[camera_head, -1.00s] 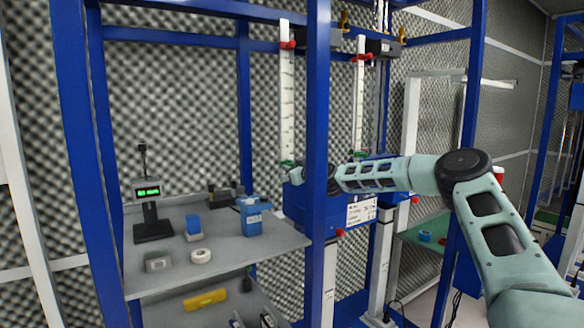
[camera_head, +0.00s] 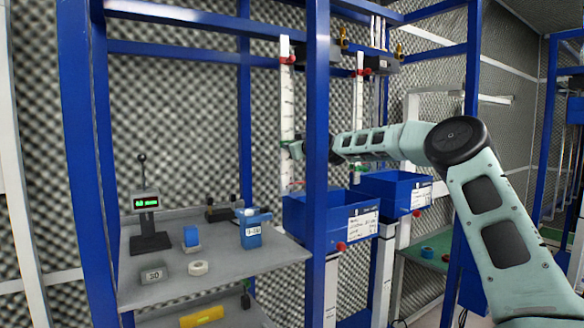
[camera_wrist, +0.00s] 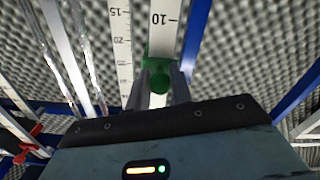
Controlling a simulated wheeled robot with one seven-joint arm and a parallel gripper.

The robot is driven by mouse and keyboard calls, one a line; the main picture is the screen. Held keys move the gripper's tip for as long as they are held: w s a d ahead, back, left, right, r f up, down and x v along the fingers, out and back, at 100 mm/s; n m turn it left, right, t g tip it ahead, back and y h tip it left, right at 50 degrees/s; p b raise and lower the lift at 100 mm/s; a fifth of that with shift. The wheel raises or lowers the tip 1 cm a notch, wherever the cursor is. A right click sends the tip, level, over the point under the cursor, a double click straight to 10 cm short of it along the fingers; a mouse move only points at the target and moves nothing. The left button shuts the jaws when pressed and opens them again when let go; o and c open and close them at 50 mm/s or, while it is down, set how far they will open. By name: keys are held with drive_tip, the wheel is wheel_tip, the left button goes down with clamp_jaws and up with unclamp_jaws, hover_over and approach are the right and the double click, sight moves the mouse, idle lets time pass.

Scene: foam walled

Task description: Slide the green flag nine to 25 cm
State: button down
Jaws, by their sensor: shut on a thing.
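A green flag (camera_wrist: 158,82) sits on a white upright scale strip (camera_wrist: 166,22), between the fingertips of my gripper (camera_wrist: 163,84) in the wrist view. My gripper is shut on it. The exact reading at the flag is not legible.
A blue post (camera_head: 317,100) stands just in front of my wrist. Blue bins, left (camera_head: 305,217) and right (camera_head: 385,196), hang below my arm. A second scale (camera_head: 359,115) stands to the right with its own red flag (camera_head: 361,72). A grey shelf (camera_head: 215,285) holds small items.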

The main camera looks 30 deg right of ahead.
wheel_tip(320, 180, up, 9)
drive_tip(key=shift+f+p, duration=0.1)
drive_tip(key=shift+p, duration=0.8)
drive_tip(key=c, duration=1.2)
unclamp_jaws()
drive_tip(key=shift+c, duration=0.2)
drive_tip(key=shift+s+f+b, duration=0.15)
drive_tip(key=shift+s+b, duration=0.3)
drive_tip(key=s+b, duration=0.9)
drive_tip(key=s, duration=0.7)
drive_tip(key=shift+s+d+b, duration=0.3)
